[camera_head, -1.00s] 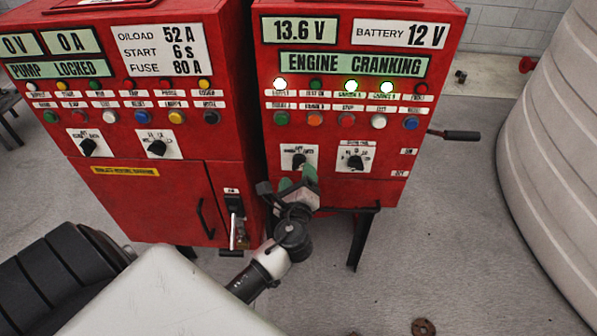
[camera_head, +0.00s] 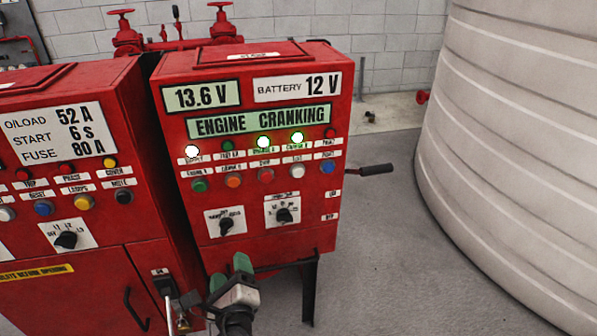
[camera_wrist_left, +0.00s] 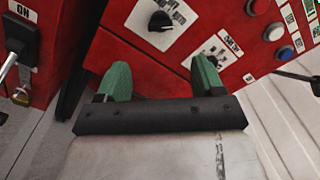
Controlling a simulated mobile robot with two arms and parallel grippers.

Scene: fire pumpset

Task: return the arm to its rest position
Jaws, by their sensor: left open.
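My left gripper (camera_head: 230,274) has green fingertips and is in the lower middle of the head view, just below the right red cabinet's knobs. It is open, and nothing shows between its fingers. In the left wrist view the two fingers (camera_wrist_left: 161,78) stand apart, with a black selector knob (camera_wrist_left: 160,20) beyond them on the red panel. That knob also shows in the head view (camera_head: 226,223), above the fingertips and apart from them. Most of my left arm is cut off at the bottom edge. My right gripper is not in view.
The right red cabinet (camera_head: 262,238) reads "ENGINE CRANKING", with three lamps lit. The left red cabinet (camera_head: 95,280) has a switch lever (camera_head: 166,288) near my gripper. A black handle (camera_head: 376,170) sticks out right. A ribbed tank (camera_head: 520,150) stands right; the floor (camera_head: 385,270) between is clear.

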